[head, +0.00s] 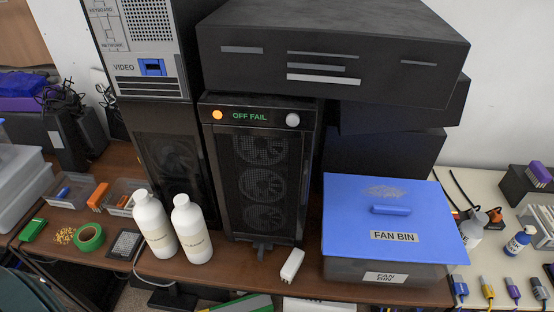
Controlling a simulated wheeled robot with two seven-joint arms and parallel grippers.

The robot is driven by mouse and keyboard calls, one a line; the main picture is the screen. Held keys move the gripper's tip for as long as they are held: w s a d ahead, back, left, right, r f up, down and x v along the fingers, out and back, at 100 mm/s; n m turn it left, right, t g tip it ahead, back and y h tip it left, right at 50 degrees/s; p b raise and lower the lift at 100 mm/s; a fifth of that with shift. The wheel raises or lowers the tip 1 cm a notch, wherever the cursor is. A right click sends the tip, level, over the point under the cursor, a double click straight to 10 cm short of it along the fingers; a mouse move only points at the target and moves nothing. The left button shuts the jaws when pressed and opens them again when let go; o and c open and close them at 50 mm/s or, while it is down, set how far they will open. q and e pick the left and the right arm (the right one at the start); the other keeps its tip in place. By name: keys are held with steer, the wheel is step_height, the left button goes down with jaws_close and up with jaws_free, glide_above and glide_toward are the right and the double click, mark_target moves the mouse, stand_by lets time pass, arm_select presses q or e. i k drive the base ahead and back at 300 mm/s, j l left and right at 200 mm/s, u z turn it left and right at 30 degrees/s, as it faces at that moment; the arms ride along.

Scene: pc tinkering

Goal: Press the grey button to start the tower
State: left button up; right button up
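The black tower (262,180) stands upright near the middle of the brown desk, with round fans behind its mesh front. A strip along its top front edge carries an orange round button or light (217,115) at the left, green text reading "OFF FAIL" (249,116) in the middle, and the grey button (292,120) at the right. The grey button is unobstructed in the head view. Neither of my grippers shows in this view.
Large black boxes (340,40) overhang the tower's top and right side. Two white bottles (192,230) stand at its front left. A blue-lidded fan bin (400,215) sits at its right. A white block (292,265) lies in front. Another panelled case (145,60) rises at left.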

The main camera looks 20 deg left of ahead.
mark_target(292, 119)
steer(key=i+l, duration=0.15)
steer(key=l, duration=0.2)
steer(key=i+l, duration=0.15)
steer(key=l, duration=0.2)
steer(key=i+l, duration=0.15)
steer(key=l, duration=0.25)
steer(key=i+l, duration=0.1)
steer(key=l, duration=0.25)
steer(key=u, duration=1.55)
